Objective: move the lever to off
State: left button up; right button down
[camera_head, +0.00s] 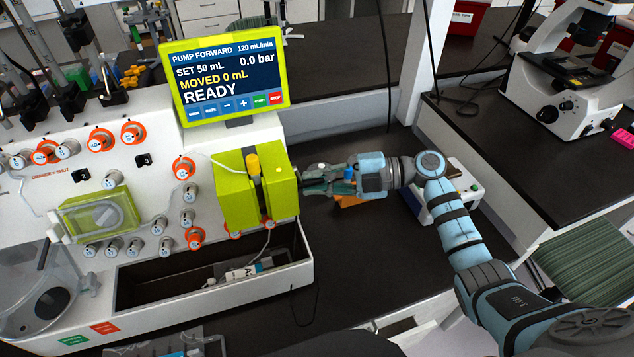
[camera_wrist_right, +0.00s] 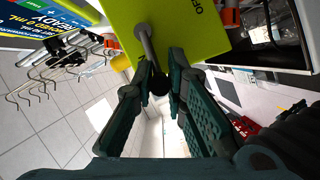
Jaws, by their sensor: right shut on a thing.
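The lever (camera_wrist_right: 148,45) is a grey rod with a black ball knob (camera_wrist_right: 159,83), standing out from the side of a yellow-green block (camera_wrist_right: 130,20) in the right wrist view. The same block (camera_head: 236,205) is on the front of the white machine in the head view. My right gripper (camera_head: 304,180) is at the right side of this block, and its fingers (camera_wrist_right: 161,84) are shut on the lever's knob. The gripper hides most of the lever in the head view. Part of a printed label, cut off by the edge, shows on the block in the wrist view. My left gripper is out of view.
A yellow-green screen (camera_head: 225,80) reading READY stands above the block. An open tray (camera_head: 290,285) is below it. A small white box (camera_head: 463,190) sits behind my right arm. A microscope (camera_head: 560,75) is on the bench at right. A white post (camera_head: 415,60) rises behind.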

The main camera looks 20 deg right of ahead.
jog(key=shift+w+f+n+t+y+b, duration=0.15)
jog(key=shift+w+f+n+y+b, duration=0.4)
jog(key=shift+n+b, duration=2.35)
jog(key=shift+w+f+n+t+y+b, duration=0.15)
jog(key=shift+f+n+y+b, duration=0.85)
jog(key=shift+b, duration=3.65)
jog(key=shift+w+f+n+t+y+b, duration=0.1)
jog(key=shift+w+f+n+y+b, duration=0.6)
jog(key=shift+n+b, duration=2.15)
jog(key=shift+s+f+m+b, duration=0.15)
jog(key=shift+s+m+b, duration=0.2)
jog(key=shift+m+b, duration=0.55)
jog(key=c, duration=1.6)
grip_release()
jog(key=v, duration=1.2)
